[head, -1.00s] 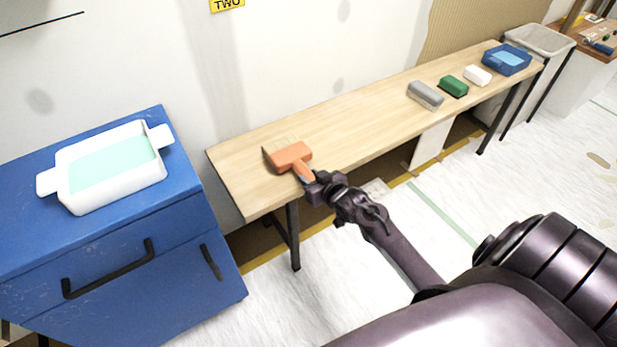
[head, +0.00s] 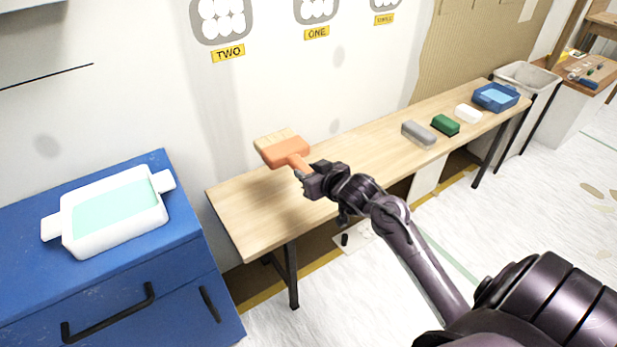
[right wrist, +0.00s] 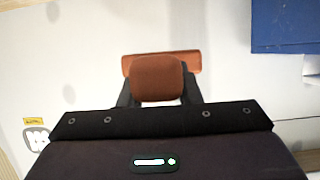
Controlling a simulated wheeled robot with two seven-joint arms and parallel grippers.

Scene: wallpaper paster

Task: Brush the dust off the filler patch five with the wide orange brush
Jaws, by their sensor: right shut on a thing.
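The wide orange brush (head: 287,150) is in my right gripper (head: 306,180), held above the near end of the wooden bench, with its pale bristles pointing up and left toward the wall. The right wrist view shows the orange brush (right wrist: 158,78) between the two dark fingers of my right gripper (right wrist: 158,100). Filler patch five is not identifiable in these frames. Small grey blotches (head: 47,146) show on the wall, with no number beside them. My left gripper is not in view.
The wooden bench (head: 240,212) carries a grey block (head: 418,133), a green block (head: 445,125), a white block (head: 468,113) and a blue tray (head: 496,97). A blue cabinet (head: 190,262) with a white tray (head: 70,240) stands left. Signs TWO (head: 228,53) and ONE (head: 316,33) are on the wall.

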